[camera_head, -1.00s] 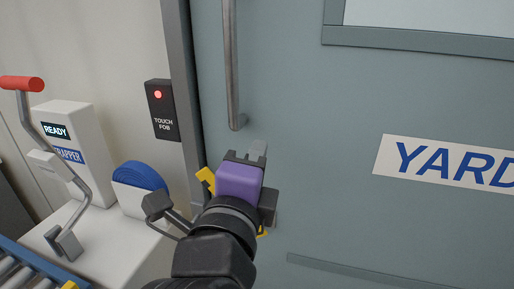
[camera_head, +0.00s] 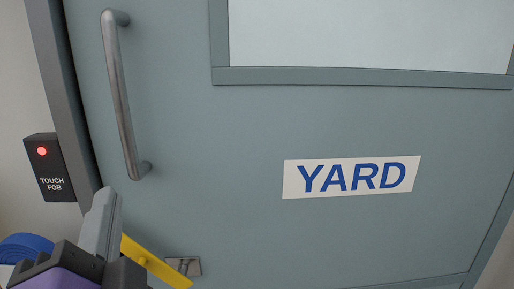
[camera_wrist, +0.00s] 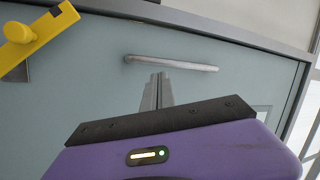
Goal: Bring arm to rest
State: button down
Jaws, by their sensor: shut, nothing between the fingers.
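My gripper (camera_head: 108,198) is at the lower left of the head view, in front of the grey-blue door (camera_head: 230,130). Its grey fingers point up and are together, with nothing between them. In the wrist view the shut fingers (camera_wrist: 158,90) stand over the purple gripper body, toward the door.
The door has a metal pull handle (camera_head: 124,100), a YARD sign (camera_head: 351,177) and a window. A yellow bar (camera_head: 155,262) lies close behind my gripper, near a metal plate (camera_head: 183,267). A TOUCH FOB reader (camera_head: 49,168) glows red at left.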

jog(key=s+d+f+n+g+y+p, duration=0.1)
jog(key=s+d+f+n, duration=0.2)
jog(key=d+f+n, duration=0.45)
jog(key=s+d+f+n+y+p, duration=0.1)
jog(key=s+d+f+n, duration=0.3)
jog(key=d+f, duration=0.55)
jog(key=s+d+f+m+g+h, duration=0.1)
jog(key=s+d+f+h, duration=0.3)
jog(key=s+d+f, duration=0.3)
jog(key=s+d+f+m+g+h+p, duration=0.1)
jog(key=s+d+f+h, duration=0.4)
jog(key=s+d, duration=0.6)
jog(key=shift+s+d+f+g+p, duration=0.35)
jog(key=shift+d+f+g, duration=0.5)
jog(key=shift+d, duration=0.4)
